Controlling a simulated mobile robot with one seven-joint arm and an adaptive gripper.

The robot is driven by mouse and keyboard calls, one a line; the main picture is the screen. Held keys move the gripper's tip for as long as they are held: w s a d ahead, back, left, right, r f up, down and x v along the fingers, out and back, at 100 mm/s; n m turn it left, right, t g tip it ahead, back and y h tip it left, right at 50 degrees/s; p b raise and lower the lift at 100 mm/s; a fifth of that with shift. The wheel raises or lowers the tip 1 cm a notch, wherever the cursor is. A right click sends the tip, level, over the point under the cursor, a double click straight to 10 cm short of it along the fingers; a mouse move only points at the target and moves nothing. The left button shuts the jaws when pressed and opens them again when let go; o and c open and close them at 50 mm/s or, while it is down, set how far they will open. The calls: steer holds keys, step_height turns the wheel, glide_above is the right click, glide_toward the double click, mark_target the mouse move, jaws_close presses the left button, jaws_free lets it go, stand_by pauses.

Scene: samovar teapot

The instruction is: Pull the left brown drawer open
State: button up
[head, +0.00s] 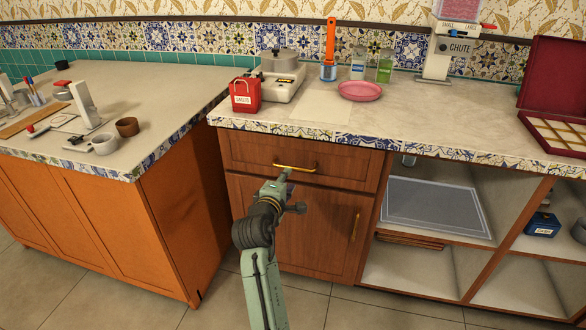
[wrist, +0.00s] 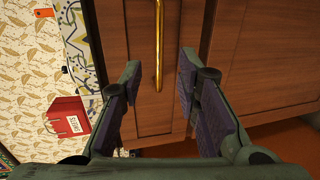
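The brown wooden drawer (head: 245,157) is at the top of the brown cabinet and appears closed. Its gold bar handle (head: 308,168) runs crosswise on the front; in the wrist view the handle (wrist: 158,35) runs upright in the picture. My gripper (head: 287,176) is in front of the drawer, near the handle's middle. In the wrist view my gripper (wrist: 160,62) is open, with one finger on each side of the handle in the picture. I see no finger touching it. I cannot tell whether the handle lies between the fingertips or just beyond them.
Below the drawer is a cabinet door with an upright gold handle (head: 355,227). Open shelves (head: 415,265) are at the right. An orange-brown counter (head: 180,220) stands close at the left. The worktop above holds a red box (head: 245,96) and a pink plate (head: 360,91).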

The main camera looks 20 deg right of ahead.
mark_target(293, 168)
steer(key=p+x, duration=0.1)
steer(key=x, duration=0.7)
steer(key=shift+w+d, duration=0.2)
steer(key=shift+w, duration=0.15)
steer(key=shift+c, duration=0.4)
jaws_close()
